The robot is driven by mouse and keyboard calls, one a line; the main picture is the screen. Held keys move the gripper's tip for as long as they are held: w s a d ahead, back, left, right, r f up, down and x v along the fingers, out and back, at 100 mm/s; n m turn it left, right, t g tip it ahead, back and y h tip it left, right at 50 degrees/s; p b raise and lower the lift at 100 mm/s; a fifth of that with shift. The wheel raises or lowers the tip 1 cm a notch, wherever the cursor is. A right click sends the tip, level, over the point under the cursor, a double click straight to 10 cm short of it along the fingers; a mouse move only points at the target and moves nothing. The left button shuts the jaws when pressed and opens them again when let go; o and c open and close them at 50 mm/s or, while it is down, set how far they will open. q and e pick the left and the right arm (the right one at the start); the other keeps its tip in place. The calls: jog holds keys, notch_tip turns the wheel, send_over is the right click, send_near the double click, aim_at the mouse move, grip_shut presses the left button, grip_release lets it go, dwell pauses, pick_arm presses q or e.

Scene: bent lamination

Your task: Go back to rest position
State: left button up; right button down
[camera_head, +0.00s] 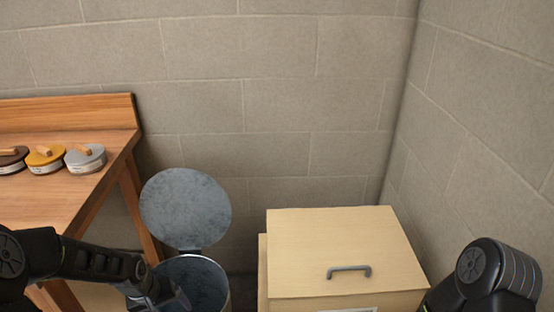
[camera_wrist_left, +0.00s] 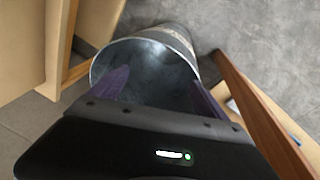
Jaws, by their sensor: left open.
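My left arm reaches in from the left in the head view. The left gripper (camera_head: 172,302) is at the bottom edge, by the near left side of a grey metal bin (camera_head: 222,288). In the left wrist view the left gripper (camera_wrist_left: 162,90) is open, its two purple fingers apart, with nothing seen between them. The bin's round mouth (camera_wrist_left: 150,45) lies beyond the fingers, and its inside looks dark. My right arm shows at the bottom right of the head view, but its gripper is out of the picture.
The bin's round lid (camera_head: 185,207) stands raised behind it. A wooden table (camera_head: 75,150) at left bears brown (camera_head: 12,160), yellow (camera_head: 45,160) and grey (camera_head: 85,159) round items. A pale wooden box (camera_head: 345,245) with a handle is right of the bin. Block walls (camera_head: 280,90) close the back and right.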

pick_arm(q)
jog(key=s+d+f+m+t+h+p, duration=0.1)
jog(key=s+d+f, duration=0.2)
jog(key=d, duration=0.5)
jog(key=s+d+f+m+h+p, duration=0.1)
jog(key=s+d+f+p, duration=0.15)
jog(key=d, duration=0.55)
jog(key=s+d+f+m+g+h+p, duration=0.1)
jog(key=s+d+f+g, duration=0.1)
jog(key=s+d, duration=0.7)
jog(key=s, duration=0.4)
jog(key=shift+d+f+m+g+p, duration=0.25)
jog(key=shift+f+m+g+p, duration=0.05)
jog(key=shift+f+p, duration=0.1)
jog(key=shift+f, duration=0.1)
